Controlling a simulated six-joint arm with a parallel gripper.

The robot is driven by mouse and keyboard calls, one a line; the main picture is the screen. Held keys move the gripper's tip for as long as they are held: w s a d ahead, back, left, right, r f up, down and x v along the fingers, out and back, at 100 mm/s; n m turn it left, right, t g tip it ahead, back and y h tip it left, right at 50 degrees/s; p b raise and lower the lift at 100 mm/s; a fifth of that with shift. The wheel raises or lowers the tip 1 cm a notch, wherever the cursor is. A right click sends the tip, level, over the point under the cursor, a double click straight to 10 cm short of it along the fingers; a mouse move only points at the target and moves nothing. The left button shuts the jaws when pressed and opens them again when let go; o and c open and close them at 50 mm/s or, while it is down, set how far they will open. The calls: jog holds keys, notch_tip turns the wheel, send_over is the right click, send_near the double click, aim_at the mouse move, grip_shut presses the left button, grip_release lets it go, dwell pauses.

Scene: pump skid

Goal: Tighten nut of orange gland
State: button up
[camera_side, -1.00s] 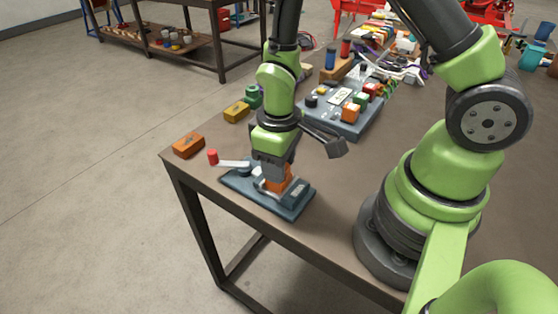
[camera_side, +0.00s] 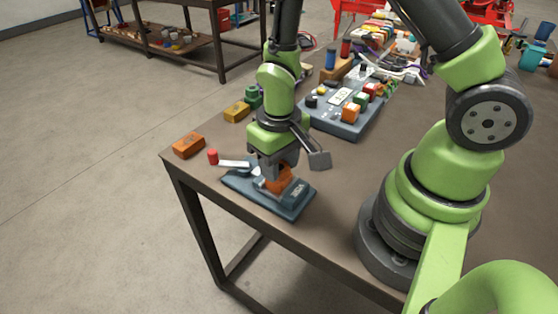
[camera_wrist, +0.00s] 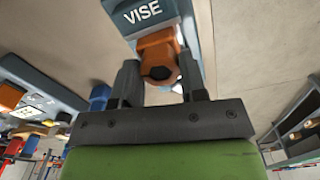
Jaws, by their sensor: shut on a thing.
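The orange gland (camera_side: 280,184) stands in the dark blue-grey vise (camera_side: 296,203) at the table's front left corner. In the wrist view the gland's orange hexagonal nut (camera_wrist: 159,66) faces the camera, with a dark hole in its end. My gripper (camera_side: 276,172) points down over the vise. In the wrist view its two dark fingers (camera_wrist: 160,78) lie on either side of the nut, shut on it. The fingers hide part of the gland in the side view. The vise (camera_wrist: 160,14) carries the label "VISE".
The vise handle with its red knob (camera_side: 213,157) sticks out to the left. An orange block (camera_side: 188,145), a yellow block (camera_side: 237,112) and a green part (camera_side: 253,97) lie along the table's left edge. A blue-grey panel (camera_side: 335,122) with colored parts stands behind the gripper.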

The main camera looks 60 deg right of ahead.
jog(key=shift+w, duration=0.1)
jog(key=o, duration=0.9)
jog(key=shift+o, duration=0.2)
notch_tip(320, 180, up, 10)
jog(key=s+r+m+t+y, duration=0.1)
jog(key=s+r+t, duration=0.6)
jog(key=r, duration=0.8)
jog(key=s+y, duration=0.1)
jog(key=s, duration=0.2)
jog(key=shift+d+m, duration=0.3)
jog(key=shift+m, duration=0.1)
